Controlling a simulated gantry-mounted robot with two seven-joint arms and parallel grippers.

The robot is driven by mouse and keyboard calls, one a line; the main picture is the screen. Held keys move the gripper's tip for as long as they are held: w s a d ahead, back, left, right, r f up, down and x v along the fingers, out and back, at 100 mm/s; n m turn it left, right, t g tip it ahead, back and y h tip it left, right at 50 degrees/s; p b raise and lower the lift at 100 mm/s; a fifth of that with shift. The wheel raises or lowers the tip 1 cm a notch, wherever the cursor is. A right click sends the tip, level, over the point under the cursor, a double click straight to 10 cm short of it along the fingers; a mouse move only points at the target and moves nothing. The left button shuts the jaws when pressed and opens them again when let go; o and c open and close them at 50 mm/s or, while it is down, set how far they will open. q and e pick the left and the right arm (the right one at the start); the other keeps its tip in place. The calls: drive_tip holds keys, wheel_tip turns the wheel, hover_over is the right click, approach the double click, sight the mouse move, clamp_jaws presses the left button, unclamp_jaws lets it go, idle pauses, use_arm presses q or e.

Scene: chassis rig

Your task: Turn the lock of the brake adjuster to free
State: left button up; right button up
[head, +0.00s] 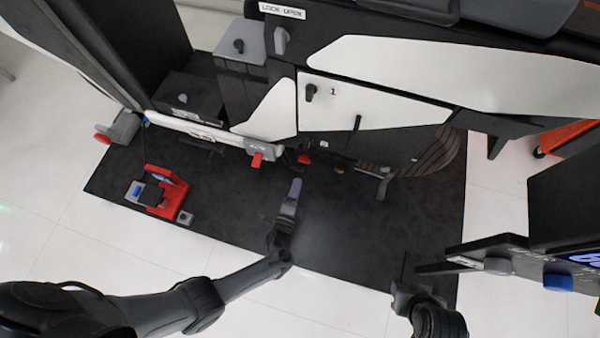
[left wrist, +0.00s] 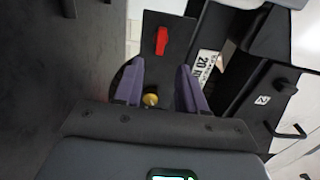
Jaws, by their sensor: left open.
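A small red lever (head: 304,159) sits low on the chassis side, just right of the white beam, and a brass-yellow knob (head: 340,168) sits to its right. In the left wrist view a red lever (left wrist: 161,40) stands on a dark plate, and the yellow knob (left wrist: 150,99) shows between the fingers. I cannot tell for certain which part is the adjuster's lock. My left gripper (head: 295,188) is open and empty, below the red lever in the picture and apart from it; its purple fingers (left wrist: 160,66) are spread. My right gripper (head: 404,292) is low at the right, its jaws unclear.
A white beam (head: 190,128) with a red tab (head: 257,160) runs left of the lever. A red fixture (head: 166,192) stands on the dark mat (head: 340,235). A black handle (head: 384,186) juts out at the right.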

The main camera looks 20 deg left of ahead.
use_arm(q)
drive_tip(key=shift+s+d, duration=0.1)
drive_tip(key=shift+s, duration=1.05)
drive_tip(key=shift+p, duration=0.3)
